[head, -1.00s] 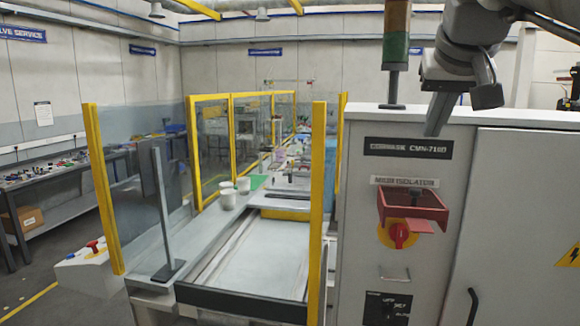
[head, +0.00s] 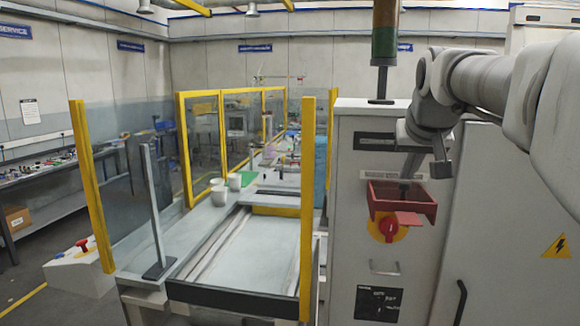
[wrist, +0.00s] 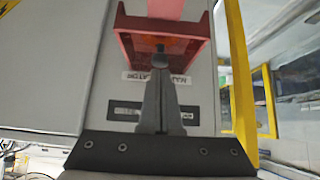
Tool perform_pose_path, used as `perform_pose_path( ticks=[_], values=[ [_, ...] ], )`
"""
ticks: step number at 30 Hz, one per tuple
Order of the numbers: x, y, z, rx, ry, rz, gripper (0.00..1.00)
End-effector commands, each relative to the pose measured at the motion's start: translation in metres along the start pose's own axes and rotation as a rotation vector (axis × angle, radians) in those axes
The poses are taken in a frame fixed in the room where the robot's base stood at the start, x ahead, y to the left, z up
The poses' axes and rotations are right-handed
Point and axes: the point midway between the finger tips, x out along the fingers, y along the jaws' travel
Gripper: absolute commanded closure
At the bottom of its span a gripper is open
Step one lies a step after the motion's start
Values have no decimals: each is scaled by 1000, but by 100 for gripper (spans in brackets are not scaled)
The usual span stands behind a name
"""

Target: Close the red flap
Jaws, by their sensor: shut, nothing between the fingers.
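The red flap (head: 405,219) is a small plate sticking out at the front of a red box-like housing (head: 426,208) on the grey cabinet, above the red rotary switch on its yellow disc (head: 388,229). In the wrist view the red housing (wrist: 123,48) stands at the top, with the flap (wrist: 165,8) at the upper edge. My gripper (wrist: 160,50) is shut and empty, its fingertips at the housing's opening. In the head view my gripper (head: 404,186) points down into the housing from above; whether it touches anything cannot be told.
The cabinet (head: 345,200) has a handle below the switch and a door with a yellow warning sign (head: 557,246) at right. A yellow guard post (head: 307,210) and a conveyor (head: 240,262) stand left of the cabinet. A signal tower (head: 384,45) rises from the cabinet top.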

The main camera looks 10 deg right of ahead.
Motion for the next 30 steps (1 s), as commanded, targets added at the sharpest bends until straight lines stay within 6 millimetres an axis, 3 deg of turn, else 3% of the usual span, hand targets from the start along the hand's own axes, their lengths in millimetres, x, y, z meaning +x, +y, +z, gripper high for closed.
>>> perform_pose_path(
  ticks=[17, 30],
  values=[
    [4, 0, 5, 0, 6, 0, 100],
    [14, 0, 27, -1, 108, 0, 100]
  ],
)
